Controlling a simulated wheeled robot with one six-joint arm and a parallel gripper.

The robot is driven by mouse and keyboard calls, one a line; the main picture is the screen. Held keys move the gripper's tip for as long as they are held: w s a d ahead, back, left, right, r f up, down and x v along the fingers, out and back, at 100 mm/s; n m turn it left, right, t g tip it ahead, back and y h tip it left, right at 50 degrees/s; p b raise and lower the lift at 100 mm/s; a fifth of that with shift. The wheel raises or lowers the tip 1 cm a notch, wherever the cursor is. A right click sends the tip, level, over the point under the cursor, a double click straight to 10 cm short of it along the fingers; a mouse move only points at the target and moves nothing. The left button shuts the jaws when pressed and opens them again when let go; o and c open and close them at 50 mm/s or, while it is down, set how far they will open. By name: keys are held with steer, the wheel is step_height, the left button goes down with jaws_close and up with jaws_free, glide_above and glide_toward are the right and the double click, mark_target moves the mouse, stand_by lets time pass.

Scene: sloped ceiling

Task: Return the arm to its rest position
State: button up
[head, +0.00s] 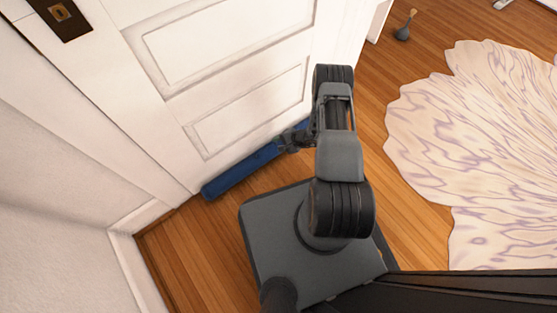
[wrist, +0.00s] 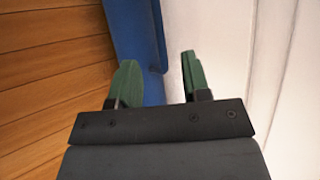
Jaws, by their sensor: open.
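My arm rises from my dark base and reaches forward toward the white door in the head view. My gripper (wrist: 156,82) shows in the wrist view with its two green fingers apart and nothing between them that it holds. In the head view the gripper is small and dark, partly hidden beside my arm, close to a blue roll (head: 243,171). The blue roll lies on the floor along the foot of the door. It also shows beyond the fingers in the wrist view (wrist: 133,34); I cannot tell whether they touch it.
The white panelled door (head: 220,80) stands close ahead and left, with a dark lock plate (head: 62,14). A pale, purple-veined rug (head: 480,150) covers the floor at right. A small dark object (head: 404,30) stands at the back. Bare wooden floor (head: 395,205) lies between base and rug.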

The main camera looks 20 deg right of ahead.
steer(key=shift+p+v, duration=0.6)
steer(key=shift+v, duration=1.55)
steer(key=w+a+r+n+g+p, duration=0.1)
steer(key=a+r+n+g+p, duration=0.2)
steer(key=r+p, duration=1.15)
steer(key=a+r+n+g+p, duration=0.15)
steer(key=r+n, duration=0.25)
steer(key=r, duration=2.4)
steer(key=s+r+n+t+h+p, duration=0.1)
steer(key=s+r+p, duration=0.4)
steer(key=r, duration=0.8)
steer(key=s+r+n+h+p, duration=0.2)
steer(key=s+r+h+p, duration=0.2)
steer(key=r+p, duration=0.4)
steer(key=s+a+r+n+t+h+p, duration=0.1)
steer(key=s+r+p, duration=0.6)
steer(key=r, duration=1.2)
steer(key=shift+n+t+h, duration=0.35)
steer(key=shift+n+h, duration=0.25)
steer(key=shift+h, duration=0.6)
steer(key=shift+a, duration=0.1)
